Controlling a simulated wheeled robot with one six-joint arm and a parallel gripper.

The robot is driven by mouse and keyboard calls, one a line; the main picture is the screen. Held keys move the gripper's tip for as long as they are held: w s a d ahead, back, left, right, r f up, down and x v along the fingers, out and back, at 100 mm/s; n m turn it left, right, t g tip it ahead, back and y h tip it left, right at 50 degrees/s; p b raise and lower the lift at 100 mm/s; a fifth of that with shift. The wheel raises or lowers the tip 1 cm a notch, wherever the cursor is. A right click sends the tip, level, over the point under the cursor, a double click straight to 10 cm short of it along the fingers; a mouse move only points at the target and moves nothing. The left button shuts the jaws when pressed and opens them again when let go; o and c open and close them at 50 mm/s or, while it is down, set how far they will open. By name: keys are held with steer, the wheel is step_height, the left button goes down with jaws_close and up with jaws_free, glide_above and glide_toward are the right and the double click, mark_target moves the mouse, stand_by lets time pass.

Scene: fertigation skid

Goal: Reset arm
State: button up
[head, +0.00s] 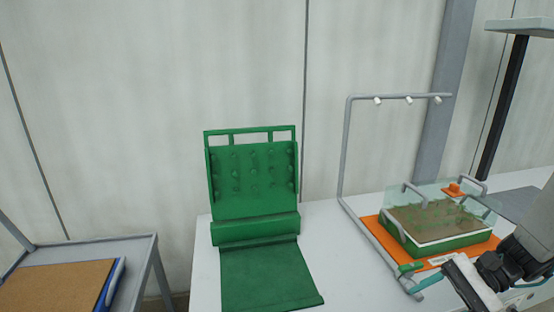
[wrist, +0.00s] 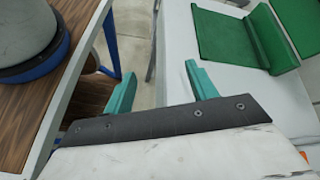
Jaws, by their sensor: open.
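My gripper (wrist: 158,88) shows in the wrist view with its two teal fingers wide apart and nothing between them. It hangs above the gap between a wooden-topped table and the white table, with the floor visible below. In the head view my arm reaches in from the lower right, in front of the tray on the orange base. A teal finger (head: 430,281) shows there near the foot of the grey pipe frame; the rest of the gripper is partly cut off or hidden.
The white table (head: 340,262) carries a green rack with a mat (head: 262,275), a grey pipe frame (head: 343,150) with nozzles, and a green planted tray (head: 450,243) on an orange base. A grey cart (head: 95,248) stands left. A grey bucket-like container (wrist: 30,35) stands on the wooden top (wrist: 22,110).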

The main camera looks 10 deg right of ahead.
steer(key=s+a+r+n+h, duration=0.4)
steer(key=r+n+h, duration=0.2)
steer(key=r, duration=0.1)
steer(key=s+a+r+n+t+h, duration=0.1)
steer(key=s+a+r+n+h, duration=0.3)
steer(key=r+n+h, duration=0.2)
step_height(320, 180, up, 2)
steer(key=shift+r+n, duration=0.2)
steer(key=shift+n, duration=0.1)
